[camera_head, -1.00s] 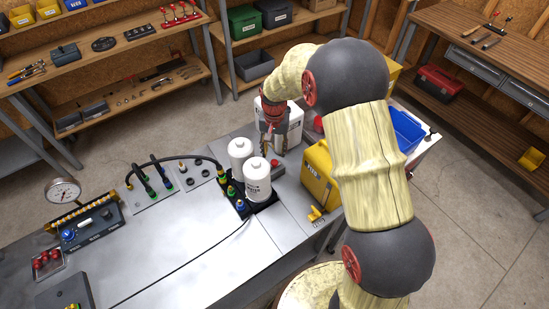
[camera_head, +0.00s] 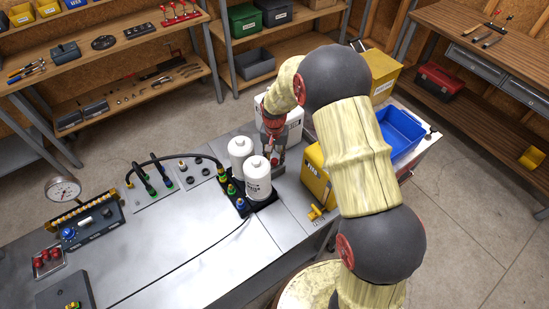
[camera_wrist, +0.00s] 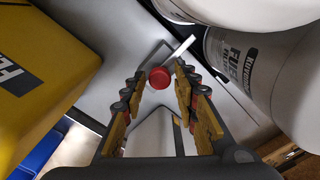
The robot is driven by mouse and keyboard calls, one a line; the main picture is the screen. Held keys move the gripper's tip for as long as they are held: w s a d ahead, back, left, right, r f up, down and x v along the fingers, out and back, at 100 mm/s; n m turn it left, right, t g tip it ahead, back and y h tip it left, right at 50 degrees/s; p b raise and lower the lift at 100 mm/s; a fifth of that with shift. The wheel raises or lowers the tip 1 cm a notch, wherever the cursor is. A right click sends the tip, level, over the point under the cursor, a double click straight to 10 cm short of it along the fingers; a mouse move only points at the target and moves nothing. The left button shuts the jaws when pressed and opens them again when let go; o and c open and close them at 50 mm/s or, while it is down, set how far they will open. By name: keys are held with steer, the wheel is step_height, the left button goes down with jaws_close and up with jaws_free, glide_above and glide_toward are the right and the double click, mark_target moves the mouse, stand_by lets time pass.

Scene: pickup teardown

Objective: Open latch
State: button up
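The latch shows in the wrist view as a round red knob (camera_wrist: 159,78) beside a pale metal lever (camera_wrist: 182,49) on the grey bench surface. My gripper (camera_wrist: 160,73) is open, with a finger on each side of the knob. The knob appears between the fingertips; small gaps show on both sides, and I cannot tell its depth relative to them. In the head view my gripper (camera_head: 270,158) points down just behind the two white canisters, and it and the canisters mostly hide the latch.
Two white filter canisters (camera_head: 257,184) stand close to my gripper; in the wrist view one canister (camera_wrist: 262,75) is just right of the fingers. A yellow box (camera_head: 316,172) stands right of it, with a blue bin (camera_head: 401,134) beyond. A white container (camera_head: 291,117) is behind.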

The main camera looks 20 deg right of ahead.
steer(key=c, duration=0.6)
jaws_close()
steer(key=shift+w+d, duration=0.25)
steer(key=shift+d, duration=0.45)
steer(key=shift+w+d, duration=0.25)
steer(key=shift+d, duration=0.45)
steer(key=o, duration=0.9)
jaws_free()
steer(key=shift+o, duration=0.2)
step_height(320, 180, up, 12)
